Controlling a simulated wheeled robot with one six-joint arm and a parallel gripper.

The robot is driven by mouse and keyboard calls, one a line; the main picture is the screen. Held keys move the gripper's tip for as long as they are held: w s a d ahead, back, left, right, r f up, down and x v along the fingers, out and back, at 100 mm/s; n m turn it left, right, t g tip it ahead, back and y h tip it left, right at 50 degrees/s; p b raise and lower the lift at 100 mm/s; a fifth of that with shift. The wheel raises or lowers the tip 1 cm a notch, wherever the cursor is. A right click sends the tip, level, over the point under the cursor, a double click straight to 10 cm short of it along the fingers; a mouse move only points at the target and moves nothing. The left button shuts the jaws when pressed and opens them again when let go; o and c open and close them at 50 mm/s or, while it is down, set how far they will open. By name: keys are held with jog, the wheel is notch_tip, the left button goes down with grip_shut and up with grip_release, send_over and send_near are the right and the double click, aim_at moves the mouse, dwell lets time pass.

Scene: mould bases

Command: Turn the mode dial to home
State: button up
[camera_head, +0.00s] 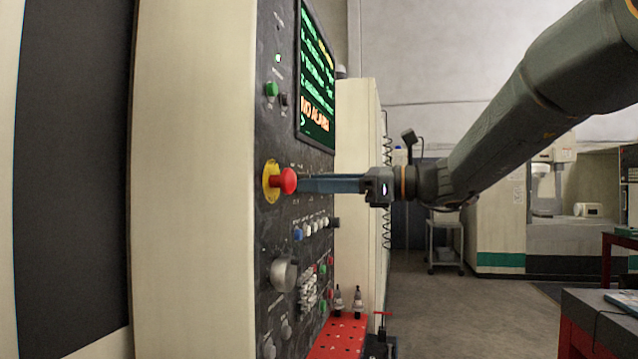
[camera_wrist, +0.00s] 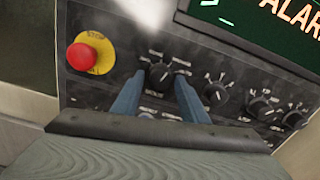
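A black mode dial (camera_wrist: 160,73) with a white pointer mark sits on the dark control panel, with small white labels around it. It is the leftmost of several similar black dials in the wrist view. In the wrist view, my gripper (camera_wrist: 160,82) is open, one blue finger on each side of this dial, with small gaps visible. I cannot tell how deep the fingertips reach or which label the pointer faces. In the head view, my gripper (camera_head: 302,185) points left at the panel, its tips near the red emergency stop button; the dial is hidden there.
The red emergency stop button (camera_head: 288,181) on its yellow plate is close to the fingers. A screen (camera_head: 316,80) reading "NO ALARM" is above. More black dials (camera_wrist: 215,94) lie to the right in the wrist view. A red rack (camera_head: 340,340) stands below; the floor is open behind.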

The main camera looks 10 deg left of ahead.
jog(key=c, duration=0.8)
jog(key=shift+f+n+b, duration=0.1)
jog(key=shift+n+b, duration=0.2)
jog(key=shift+b, duration=0.1)
jog(key=n+b, duration=0.7)
jog(key=b, duration=0.3)
jog(key=shift+w, duration=0.1)
jog(key=o, duration=1.1)
jog(key=shift+c, duration=0.2)
